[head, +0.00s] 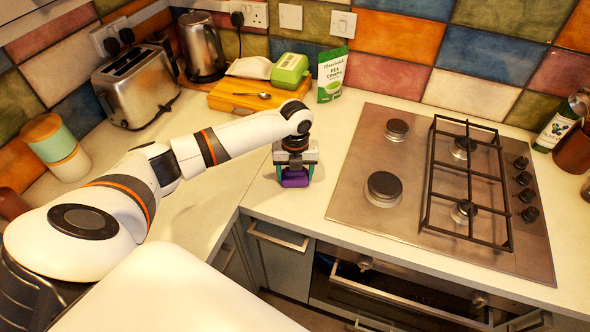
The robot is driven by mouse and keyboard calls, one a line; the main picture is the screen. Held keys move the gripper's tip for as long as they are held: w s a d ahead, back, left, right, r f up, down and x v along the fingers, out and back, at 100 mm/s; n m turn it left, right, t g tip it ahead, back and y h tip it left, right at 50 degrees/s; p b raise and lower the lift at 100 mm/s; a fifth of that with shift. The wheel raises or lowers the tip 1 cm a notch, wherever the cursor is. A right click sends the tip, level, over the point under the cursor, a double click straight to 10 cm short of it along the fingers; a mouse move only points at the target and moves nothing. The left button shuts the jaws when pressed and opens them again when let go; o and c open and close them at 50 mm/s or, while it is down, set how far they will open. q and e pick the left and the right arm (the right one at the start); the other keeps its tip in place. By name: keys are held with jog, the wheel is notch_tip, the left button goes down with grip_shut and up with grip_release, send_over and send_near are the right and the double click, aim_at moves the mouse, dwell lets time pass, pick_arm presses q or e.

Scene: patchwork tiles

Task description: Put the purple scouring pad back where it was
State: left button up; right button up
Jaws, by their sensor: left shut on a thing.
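The purple scouring pad (295,180) is at the front of the pale worktop, left of the hob. My left gripper (294,173) points down and is shut on it, with one finger on each side. The gripper covers the pad's upper part. I cannot tell whether the pad touches the worktop or is just above it. My right gripper is not in view.
The steel hob (350,190) with its black grate (470,178) lies to the right.

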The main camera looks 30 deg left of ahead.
pick_arm(q)
jog(key=shift+f, duration=0.25)
jog(key=o, duration=0.9)
notch_tip(320, 180, up, 12)
jog(key=shift+f+b, duration=0.2)
jog(key=shift+b, duration=0.9)
jog(key=shift+r, duration=0.4)
